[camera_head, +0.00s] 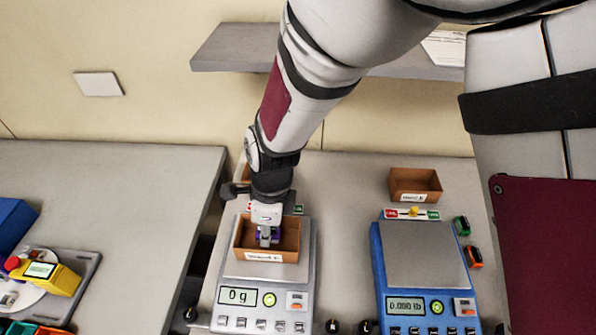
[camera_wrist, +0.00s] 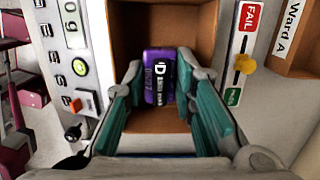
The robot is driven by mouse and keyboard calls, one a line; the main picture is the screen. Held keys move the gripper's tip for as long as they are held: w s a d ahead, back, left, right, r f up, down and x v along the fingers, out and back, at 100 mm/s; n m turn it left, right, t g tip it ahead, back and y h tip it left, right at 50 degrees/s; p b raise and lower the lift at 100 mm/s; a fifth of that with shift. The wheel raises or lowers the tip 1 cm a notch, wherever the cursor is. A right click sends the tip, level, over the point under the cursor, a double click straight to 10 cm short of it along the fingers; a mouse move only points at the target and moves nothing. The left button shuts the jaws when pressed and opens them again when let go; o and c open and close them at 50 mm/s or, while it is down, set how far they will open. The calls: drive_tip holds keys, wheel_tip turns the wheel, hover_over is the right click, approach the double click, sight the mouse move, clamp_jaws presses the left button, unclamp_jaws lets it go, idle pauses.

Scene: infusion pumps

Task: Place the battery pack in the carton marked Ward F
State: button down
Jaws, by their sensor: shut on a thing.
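A purple battery pack (camera_wrist: 160,82) with a white "D" shows between the fingertips in the wrist view. My gripper (camera_wrist: 163,92), with teal finger pads, is shut on it. In the head view my gripper (camera_head: 266,236) points down into a brown open carton (camera_head: 292,222) on the grey left scale (camera_head: 306,290). The battery pack shows there only as a bit of purple. The carton's front label is too small to read. The battery pack appears within the carton's walls; whether it touches the floor I cannot tell. The scale's display reads 0 g.
A carton marked "Ward A" (camera_wrist: 288,42) stands behind the left scale, mostly hidden by my arm in the head view. A blue scale (camera_head: 425,255) stands right, with another brown carton (camera_head: 415,184) behind it, label unreadable. A yellow device (camera_head: 52,280) lies on the left table.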

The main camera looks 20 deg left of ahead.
drive_tip(key=f+b, duration=0.2)
drive_tip(key=f, duration=0.1)
drive_tip(key=shift+w, duration=0.2)
drive_tip(key=shift+s+r, duration=0.1)
drive_tip(key=c, duration=1.6)
unclamp_jaws()
